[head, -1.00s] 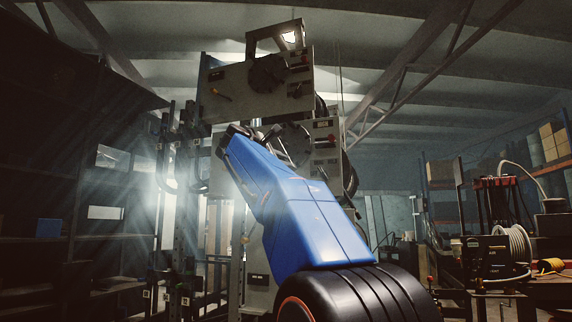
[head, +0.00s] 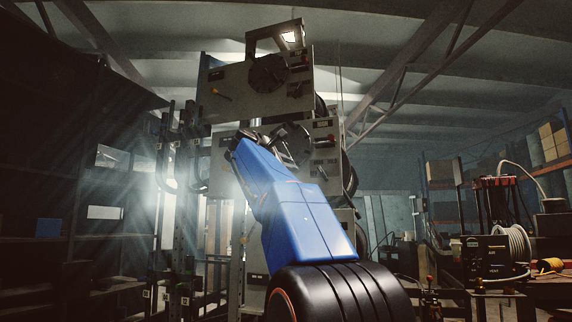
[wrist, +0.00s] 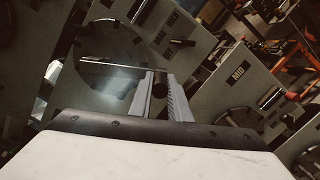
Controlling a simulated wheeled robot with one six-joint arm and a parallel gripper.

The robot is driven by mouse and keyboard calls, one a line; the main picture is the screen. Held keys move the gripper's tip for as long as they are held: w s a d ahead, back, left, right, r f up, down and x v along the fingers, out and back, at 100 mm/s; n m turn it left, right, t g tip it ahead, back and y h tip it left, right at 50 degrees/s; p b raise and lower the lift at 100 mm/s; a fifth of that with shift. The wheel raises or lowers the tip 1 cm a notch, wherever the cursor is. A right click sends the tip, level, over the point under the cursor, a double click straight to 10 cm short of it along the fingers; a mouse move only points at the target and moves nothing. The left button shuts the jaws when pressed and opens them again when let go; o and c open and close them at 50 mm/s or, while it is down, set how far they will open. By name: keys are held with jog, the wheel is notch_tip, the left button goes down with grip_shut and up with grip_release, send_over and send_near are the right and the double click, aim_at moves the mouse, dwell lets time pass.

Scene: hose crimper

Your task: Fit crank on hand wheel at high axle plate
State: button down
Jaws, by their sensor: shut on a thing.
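In the wrist view my gripper (wrist: 160,80) is shut on the crank's dark round grip (wrist: 160,90). A thin bright rod (wrist: 110,64), seemingly the crank's arm, runs left from it across a dark round hand wheel (wrist: 104,40). I cannot tell whether the crank touches the wheel. In the head view the high axle plate (head: 225,105) stands at the top of the machine, with a dark hand wheel (head: 268,73) on its face.
A lower axle plate (head: 325,130) stands to the right of my arm's end; a plate labelled MID (wrist: 238,74) shows in the wrist view. Dark uprights (head: 180,150) stand left of the machine. A cluttered bench (head: 500,285) is at right.

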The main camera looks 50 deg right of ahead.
jog(key=shift+x, duration=1.55)
jog(key=shift+w+x, duration=0.15)
jog(key=shift+x, duration=0.7)
jog(key=shift+w+x, duration=0.2)
jog(key=shift+x, duration=0.7)
dwell(1.1)
jog(key=c, duration=1.6)
grip_release()
jog(key=shift+f, duration=0.1)
jog(key=shift+a, duration=0.1)
jog(key=v, duration=1.7)
jog(key=shift+a+f, duration=0.1)
jog(key=shift+a, duration=0.05)
